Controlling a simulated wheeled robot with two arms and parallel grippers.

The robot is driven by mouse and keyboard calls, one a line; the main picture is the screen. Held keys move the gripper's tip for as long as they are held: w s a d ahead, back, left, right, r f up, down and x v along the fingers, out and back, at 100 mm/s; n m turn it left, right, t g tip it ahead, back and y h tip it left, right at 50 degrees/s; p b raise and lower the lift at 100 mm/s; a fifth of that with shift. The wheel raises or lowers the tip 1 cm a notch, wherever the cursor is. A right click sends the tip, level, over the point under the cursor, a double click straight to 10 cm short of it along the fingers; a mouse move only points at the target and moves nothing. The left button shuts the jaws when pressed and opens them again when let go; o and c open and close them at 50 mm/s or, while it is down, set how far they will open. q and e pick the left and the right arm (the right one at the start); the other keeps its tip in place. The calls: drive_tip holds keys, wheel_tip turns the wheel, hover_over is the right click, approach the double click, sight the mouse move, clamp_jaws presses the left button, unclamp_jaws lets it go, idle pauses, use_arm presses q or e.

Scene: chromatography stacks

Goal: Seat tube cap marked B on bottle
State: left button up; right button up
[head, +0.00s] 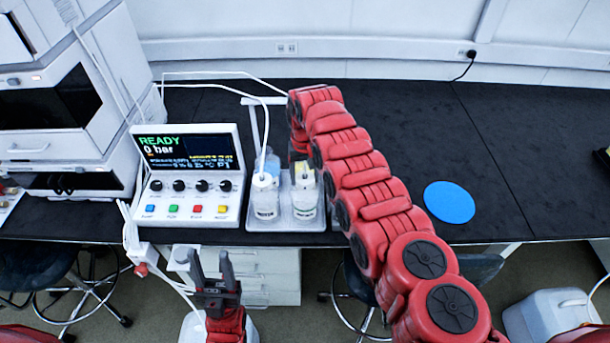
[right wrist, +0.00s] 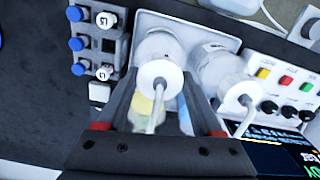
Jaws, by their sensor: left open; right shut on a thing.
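A white tube cap (right wrist: 160,80) with a thin tube sits between the fingers of my right gripper (right wrist: 160,105), which is shut on it. A clear bottle (right wrist: 160,45) is right at the cap in the right wrist view; I cannot tell whether the cap is seated or just above it. This bottle (head: 305,200) is the right one of the front pair in the head view. The other front bottle (head: 265,200) has a white cap with a tube. I cannot read a letter B on the held cap. My left gripper (head: 212,262) is open and empty, in front of the bench.
The bottles stand in a pale tray (head: 285,223). A control panel (head: 188,175) reading READY is left of it. A rack with blue-capped vials (right wrist: 95,45) is beside the tray. A blue disc (head: 449,202) lies on the dark bench, with free room around it.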

sight(305, 171)
drive_tip(key=shift+f, duration=0.35)
drive_tip(key=o, duration=1.4)
drive_tip(key=shift+o, duration=0.2)
drive_tip(key=shift+r, duration=0.2)
drive_tip(key=shift+r+p, duration=0.65)
drive_tip(key=shift+r, duration=0.55)
drive_tip(key=shift+r+p, duration=0.3)
drive_tip(key=shift+r, duration=1.85)
